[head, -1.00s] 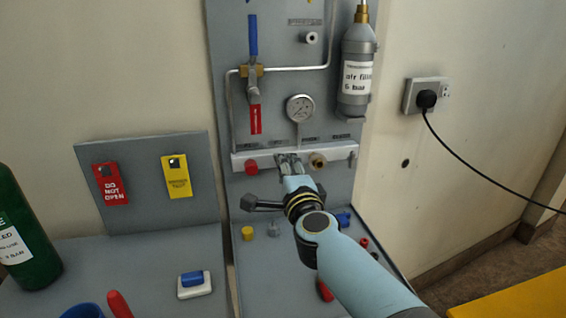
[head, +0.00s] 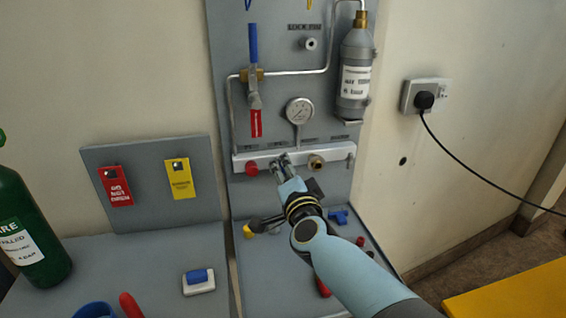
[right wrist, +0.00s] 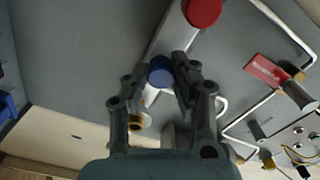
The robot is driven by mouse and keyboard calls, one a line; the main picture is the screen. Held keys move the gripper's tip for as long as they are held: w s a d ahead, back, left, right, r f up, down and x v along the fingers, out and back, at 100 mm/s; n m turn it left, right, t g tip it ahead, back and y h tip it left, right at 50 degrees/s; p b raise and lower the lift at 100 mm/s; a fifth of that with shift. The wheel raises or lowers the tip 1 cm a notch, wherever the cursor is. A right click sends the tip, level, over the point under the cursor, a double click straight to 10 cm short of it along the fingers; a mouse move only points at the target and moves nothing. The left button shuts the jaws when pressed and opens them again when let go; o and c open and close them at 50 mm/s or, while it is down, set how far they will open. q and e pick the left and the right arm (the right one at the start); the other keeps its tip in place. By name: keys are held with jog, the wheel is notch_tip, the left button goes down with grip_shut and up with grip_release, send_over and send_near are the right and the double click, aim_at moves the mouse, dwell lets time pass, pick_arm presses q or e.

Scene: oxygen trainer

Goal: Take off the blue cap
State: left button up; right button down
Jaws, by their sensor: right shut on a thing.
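The blue cap (right wrist: 160,72) shows in the right wrist view between the two fingers of my right gripper (right wrist: 163,75), at the white manifold bar (right wrist: 172,38). My right gripper is shut on it. In the head view my right gripper (head: 282,163) reaches to the manifold bar (head: 333,156) between a red cap (head: 251,168) and a brass fitting (head: 316,162); there the blue cap is hidden by the gripper. Whether the cap is still seated cannot be told. My left gripper is not in view.
A gauge (head: 299,111), a red-tagged valve (head: 255,122) and a grey cylinder (head: 354,83) are on the panel. Small parts, including a blue one (head: 339,217), lie on the grey shelf below. A green cylinder (head: 30,237) stands at left. A cable hangs at right.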

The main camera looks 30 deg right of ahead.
jog(key=shift+r, duration=0.15)
jog(key=n+p, duration=0.2)
jog(key=n, duration=0.1)
jog(key=shift+n+p, duration=0.45)
jog(key=shift+n, duration=0.35)
jog(key=c, duration=1.1)
grip_release()
jog(key=shift+a, duration=0.1)
